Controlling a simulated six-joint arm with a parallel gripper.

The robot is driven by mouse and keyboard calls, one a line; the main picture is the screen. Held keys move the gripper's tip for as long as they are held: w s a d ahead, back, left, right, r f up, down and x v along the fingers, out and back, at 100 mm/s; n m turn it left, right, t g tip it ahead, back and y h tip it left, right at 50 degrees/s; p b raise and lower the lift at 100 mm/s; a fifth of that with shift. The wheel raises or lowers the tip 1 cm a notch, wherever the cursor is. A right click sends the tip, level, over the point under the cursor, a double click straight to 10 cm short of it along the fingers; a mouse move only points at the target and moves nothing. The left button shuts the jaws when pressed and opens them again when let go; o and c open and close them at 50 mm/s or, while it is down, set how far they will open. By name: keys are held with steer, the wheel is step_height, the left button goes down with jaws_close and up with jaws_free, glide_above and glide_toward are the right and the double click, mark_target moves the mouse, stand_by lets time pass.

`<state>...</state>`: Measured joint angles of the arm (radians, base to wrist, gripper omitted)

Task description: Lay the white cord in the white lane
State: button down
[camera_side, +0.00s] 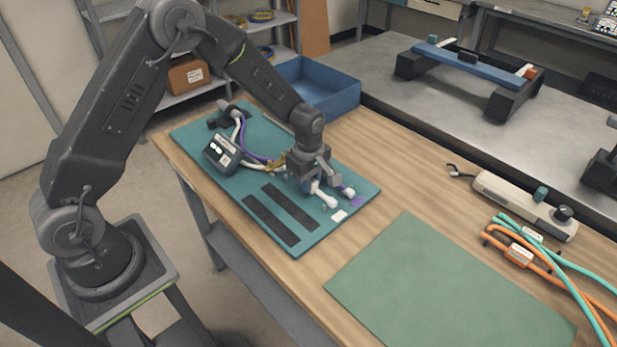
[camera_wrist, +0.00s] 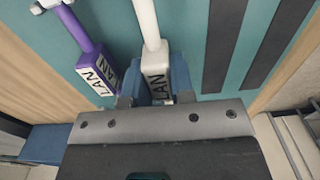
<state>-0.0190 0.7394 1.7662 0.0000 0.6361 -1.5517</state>
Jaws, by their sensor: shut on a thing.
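The white cord (camera_side: 236,126) runs from the dark box (camera_side: 223,153) on the teal board (camera_side: 194,134) toward my gripper (camera_side: 318,184). In the wrist view, my gripper (camera_wrist: 155,96) is shut on the white cord's LAN-labelled end (camera_wrist: 154,62), between blue pads. The purple cord (camera_side: 251,152) lies beside it, and its LAN-labelled end (camera_wrist: 95,68) is left of my fingers in the wrist view. Whether the white end touches the board is unclear; my gripper hides part of both cords.
Two black strips (camera_side: 271,220) lie on the board's near side, clear of cords. A green mat (camera_side: 450,290) is bare. A blue bin (camera_side: 318,88) stands behind the board. A power strip (camera_side: 525,204) and orange and teal cables (camera_side: 540,262) lie at right.

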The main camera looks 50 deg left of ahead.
steer(key=shift+f, duration=0.65)
steer(key=shift+f, duration=0.1)
steer(key=c, duration=0.9)
jaws_free()
step_height(320, 180, up, 14)
steer(key=shift+f, duration=0.1)
